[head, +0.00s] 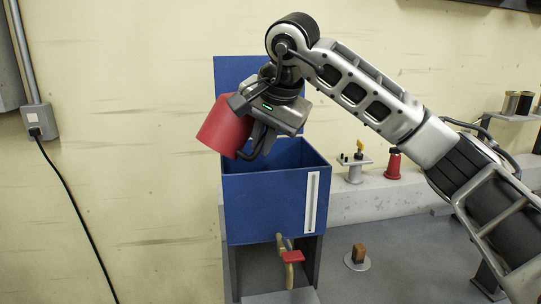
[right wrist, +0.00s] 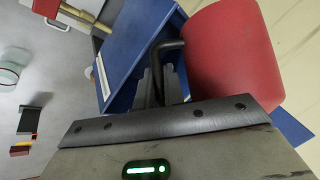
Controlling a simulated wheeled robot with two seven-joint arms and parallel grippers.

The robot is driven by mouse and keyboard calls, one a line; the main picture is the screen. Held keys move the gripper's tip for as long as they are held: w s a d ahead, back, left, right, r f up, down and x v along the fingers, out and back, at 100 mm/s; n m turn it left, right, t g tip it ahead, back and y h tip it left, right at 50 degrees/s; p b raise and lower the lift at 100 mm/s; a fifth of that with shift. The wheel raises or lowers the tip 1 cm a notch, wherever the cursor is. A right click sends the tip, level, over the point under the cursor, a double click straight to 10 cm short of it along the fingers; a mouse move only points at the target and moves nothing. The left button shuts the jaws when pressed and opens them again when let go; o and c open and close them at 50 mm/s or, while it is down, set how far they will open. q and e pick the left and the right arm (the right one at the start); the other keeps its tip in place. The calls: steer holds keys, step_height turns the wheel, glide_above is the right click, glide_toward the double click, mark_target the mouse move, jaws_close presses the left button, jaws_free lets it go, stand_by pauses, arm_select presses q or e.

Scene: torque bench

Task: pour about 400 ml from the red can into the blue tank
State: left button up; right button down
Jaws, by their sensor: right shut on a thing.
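The red can (head: 222,130) is tilted, held above the left part of the blue tank's open top. My right gripper (head: 258,138) is shut on the can, apparently at its dark handle, which shows in the right wrist view (right wrist: 168,48). The can's red side (right wrist: 232,55) fills the upper right of that view. The blue tank (head: 265,205) stands below, its top open, with a pale vertical gauge strip (head: 311,202) on its front. I cannot make out a level in the strip or any stream of liquid. The can's mouth is hidden. My left gripper is not in view.
A brass tap with a red handle (head: 291,257) sits under the tank. A grey ledge (head: 375,198) to the right carries a small stand (head: 355,168) and a red bottle-like object (head: 393,164). A black cable (head: 75,205) hangs on the wall at left.

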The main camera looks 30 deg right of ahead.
steer(key=shift+d, duration=0.15)
steer(key=shift+a+r+y, duration=0.15)
steer(key=shift+a+y, duration=0.05)
steer(key=shift+y, duration=0.4)
steer(key=shift+d, duration=0.1)
steer(key=shift+a+y, duration=0.2)
steer(key=shift+y, duration=0.1)
steer(key=shift+r, duration=0.1)
stand_by(0.3)
steer(key=shift+a+y+b, duration=0.15)
steer(key=shift+y+b, duration=0.15)
steer(key=shift+b, duration=0.1)
